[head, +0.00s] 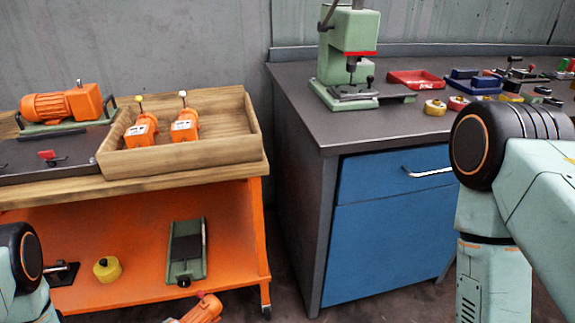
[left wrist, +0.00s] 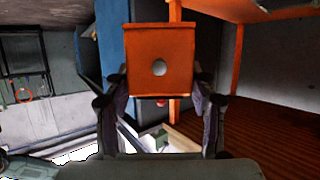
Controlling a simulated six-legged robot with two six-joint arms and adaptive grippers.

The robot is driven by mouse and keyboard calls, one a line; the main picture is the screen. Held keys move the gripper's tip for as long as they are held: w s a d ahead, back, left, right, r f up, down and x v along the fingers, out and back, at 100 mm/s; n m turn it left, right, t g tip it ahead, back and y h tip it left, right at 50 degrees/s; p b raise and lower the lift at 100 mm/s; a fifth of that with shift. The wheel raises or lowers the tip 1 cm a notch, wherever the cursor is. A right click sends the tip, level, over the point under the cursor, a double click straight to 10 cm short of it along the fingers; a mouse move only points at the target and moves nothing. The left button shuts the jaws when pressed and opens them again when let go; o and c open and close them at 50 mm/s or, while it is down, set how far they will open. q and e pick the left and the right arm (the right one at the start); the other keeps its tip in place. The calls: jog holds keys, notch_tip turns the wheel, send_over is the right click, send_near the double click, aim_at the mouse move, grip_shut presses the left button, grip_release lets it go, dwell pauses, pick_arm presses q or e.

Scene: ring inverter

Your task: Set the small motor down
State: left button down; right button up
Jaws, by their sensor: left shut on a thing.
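In the left wrist view my left gripper (left wrist: 160,84) is shut on an orange small motor (left wrist: 160,45). One flat face with a pale round spot shows between the fingers. At the bottom edge of the head view an orange small motor (head: 204,309) is partly cut off; it appears to be the held one, clear of the shelves. My left gripper's fingers are out of the head view. Two more orange motors (head: 142,130) (head: 185,127) with knobbed rods stand in the wooden tray (head: 185,158). My right gripper is not in view; only my right arm shows.
The orange cart (head: 130,217) carries the tray and a large orange motor (head: 62,105). Its lower shelf holds a yellow knob (head: 107,269) and a green fixture (head: 187,250). A blue-fronted workbench (head: 390,190) with a green press (head: 347,60) stands right, across a floor gap.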

pick_arm(q)
jog(key=w+d+r+m+g+h+p, duration=0.1)
jog(key=d+r, duration=0.2)
jog(key=r, duration=0.7)
jog(key=d+r+m+g+h, duration=0.1)
jog(key=d+r, duration=0.2)
jog(key=r, duration=0.7)
jog(key=w+d+r+m+g+h+p, duration=0.1)
jog(key=d+r, duration=0.2)
jog(key=r, duration=0.7)
jog(key=f, duration=0.1)
jog(key=s+f, duration=0.1)
jog(key=f, duration=0.3)
jog(key=shift+s+a+f, duration=0.1)
jog(key=shift+s, duration=0.15)
jog(key=shift+a, duration=0.15)
